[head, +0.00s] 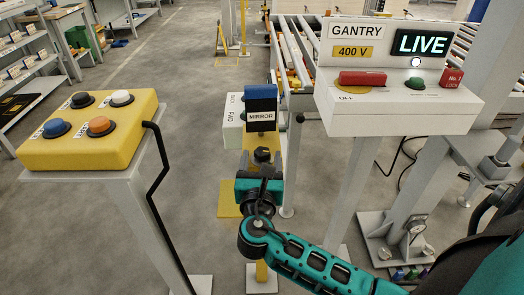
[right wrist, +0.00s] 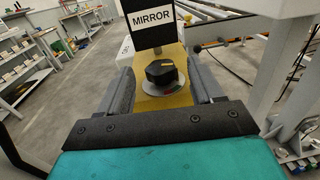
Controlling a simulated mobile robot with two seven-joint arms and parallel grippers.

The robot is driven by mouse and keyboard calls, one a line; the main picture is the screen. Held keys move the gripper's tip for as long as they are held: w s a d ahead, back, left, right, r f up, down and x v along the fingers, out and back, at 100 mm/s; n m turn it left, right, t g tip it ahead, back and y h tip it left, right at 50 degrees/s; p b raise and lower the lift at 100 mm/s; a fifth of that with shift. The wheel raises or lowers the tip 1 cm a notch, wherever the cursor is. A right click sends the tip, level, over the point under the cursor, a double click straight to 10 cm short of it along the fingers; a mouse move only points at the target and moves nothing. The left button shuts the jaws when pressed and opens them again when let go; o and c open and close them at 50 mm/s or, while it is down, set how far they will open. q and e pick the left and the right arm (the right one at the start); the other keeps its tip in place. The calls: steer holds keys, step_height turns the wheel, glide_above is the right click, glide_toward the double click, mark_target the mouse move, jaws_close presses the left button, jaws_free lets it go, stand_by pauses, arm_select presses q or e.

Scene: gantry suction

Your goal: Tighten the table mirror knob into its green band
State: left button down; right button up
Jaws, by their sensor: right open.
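The black mirror knob (right wrist: 161,72) sits on a yellow post top below the MIRROR sign (right wrist: 152,18). A yellow mark shows on the knob's top. Its round dial (right wrist: 152,86) has coloured marking at the lower right, with red visible; I cannot clearly make out the green band. In the head view the knob (head: 263,155) is just beyond my right gripper (head: 263,165). My right gripper (right wrist: 160,76) is open, with its two dark fingers on either side of the knob and gaps between. My left gripper is out of view.
A white gantry box (head: 400,110) with a red bar and green button stands at right. A yellow button box (head: 90,135) stands at left on a grey pedestal. Open floor lies between the left pedestal and the post.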

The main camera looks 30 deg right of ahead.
steer(key=v, duration=0.9)
steer(key=shift+s+a+f, duration=0.1)
